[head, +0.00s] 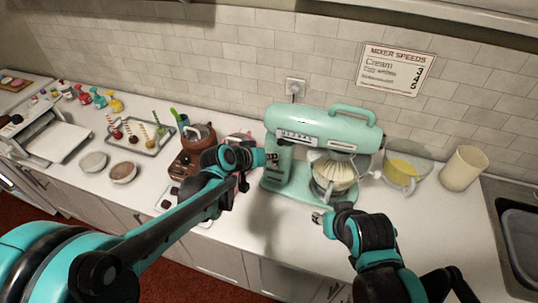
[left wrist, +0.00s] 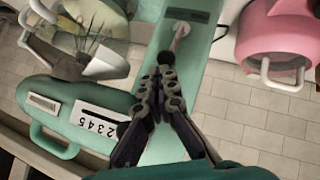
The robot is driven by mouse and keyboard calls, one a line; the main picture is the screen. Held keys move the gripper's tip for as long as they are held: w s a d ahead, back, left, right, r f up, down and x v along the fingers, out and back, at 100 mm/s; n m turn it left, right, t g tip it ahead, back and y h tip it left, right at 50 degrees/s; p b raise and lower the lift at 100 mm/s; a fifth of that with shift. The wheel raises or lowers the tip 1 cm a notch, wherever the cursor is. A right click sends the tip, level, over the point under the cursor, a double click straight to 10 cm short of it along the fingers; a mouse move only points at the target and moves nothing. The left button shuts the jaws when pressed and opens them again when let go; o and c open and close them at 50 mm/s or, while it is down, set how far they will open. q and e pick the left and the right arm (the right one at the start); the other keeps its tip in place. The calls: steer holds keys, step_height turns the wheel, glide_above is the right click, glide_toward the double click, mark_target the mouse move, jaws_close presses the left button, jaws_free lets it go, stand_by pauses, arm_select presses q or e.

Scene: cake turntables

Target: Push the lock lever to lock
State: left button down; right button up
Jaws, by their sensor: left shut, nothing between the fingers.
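The mint-green stand mixer (head: 300,125) stands on the counter against the tiled wall. In the left wrist view the mixer (left wrist: 62,100) looks turned over, with its speed plate (left wrist: 98,122) showing. A small pale lever (left wrist: 180,36), apparently the lock lever, sticks out beside a dark slot on the mixer's column. My left gripper (head: 262,157) is at the left side of the mixer. In the left wrist view this gripper (left wrist: 166,62) is shut and empty, its tips close to the lever's end; I cannot tell if they touch. My right gripper (head: 321,217) is low in front of the mixer base.
A brown appliance (head: 196,145) and a tray of cake pops (head: 150,152) are to the left. A bowl of yellow contents (head: 402,172) and a cream cup (head: 463,168) are to the right, near the sink (head: 515,225).

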arm_select(q)
steer(key=shift+d, duration=0.15)
steer(key=shift+r+p, duration=0.6)
steer(key=shift+r, duration=0.2)
steer(key=v, duration=1.2)
stand_by(0.4)
